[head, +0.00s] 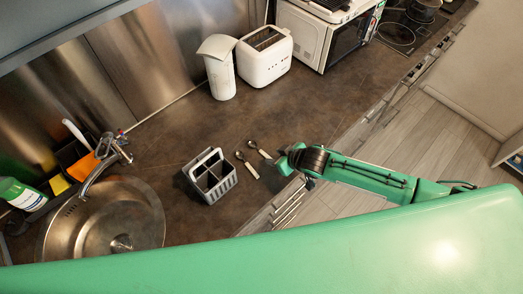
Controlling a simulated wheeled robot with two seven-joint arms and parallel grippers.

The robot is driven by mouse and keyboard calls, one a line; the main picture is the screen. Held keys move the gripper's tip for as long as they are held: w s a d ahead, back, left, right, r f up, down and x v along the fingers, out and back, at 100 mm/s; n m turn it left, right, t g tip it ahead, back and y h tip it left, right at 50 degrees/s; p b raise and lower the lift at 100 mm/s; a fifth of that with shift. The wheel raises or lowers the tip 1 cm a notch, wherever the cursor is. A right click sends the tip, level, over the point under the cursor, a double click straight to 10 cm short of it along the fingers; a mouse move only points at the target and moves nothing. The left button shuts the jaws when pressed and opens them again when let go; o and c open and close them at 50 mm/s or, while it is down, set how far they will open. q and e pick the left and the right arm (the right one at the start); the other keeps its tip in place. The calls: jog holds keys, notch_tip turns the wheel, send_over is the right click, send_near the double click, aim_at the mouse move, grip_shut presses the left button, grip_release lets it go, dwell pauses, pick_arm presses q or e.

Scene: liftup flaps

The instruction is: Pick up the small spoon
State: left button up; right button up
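Two spoons with dark bowls and pale handles lie side by side on the brown countertop (170,140). One spoon (249,167) is closer to the grey cutlery basket. The other spoon (262,152) is a little farther back and right, and looks slightly shorter, but I cannot be sure which is the small one. My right gripper (310,184) is at the counter's front edge, right of the spoons and apart from them. It is small and mostly hidden by my wrist, so its fingers cannot be made out. My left gripper is out of view.
The divided grey cutlery basket (211,178) stands just left of the spoons. A round metal sink (135,205) is farther left. A white toaster (264,58), a white canister (219,75) and a microwave (318,38) stand behind. The counter behind the spoons is clear.

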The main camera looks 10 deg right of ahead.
aim_at(266, 155)
jog(key=shift+w+a+f+p, duration=0.1)
jog(key=shift+w+f+p, duration=0.15)
jog(key=shift+p, duration=0.2)
jog(key=p+x, duration=0.1)
jog(key=x, duration=0.2)
jog(key=shift+w+f+p, duration=0.25)
jog(key=shift+f+p, duration=0.1)
jog(key=shift+p, duration=0.05)
jog(key=shift+w+a+f, duration=0.1)
jog(key=shift+w+f, duration=0.1)
jog(key=shift+f, duration=0.1)
jog(key=shift+c, duration=0.2)
grip_shut()
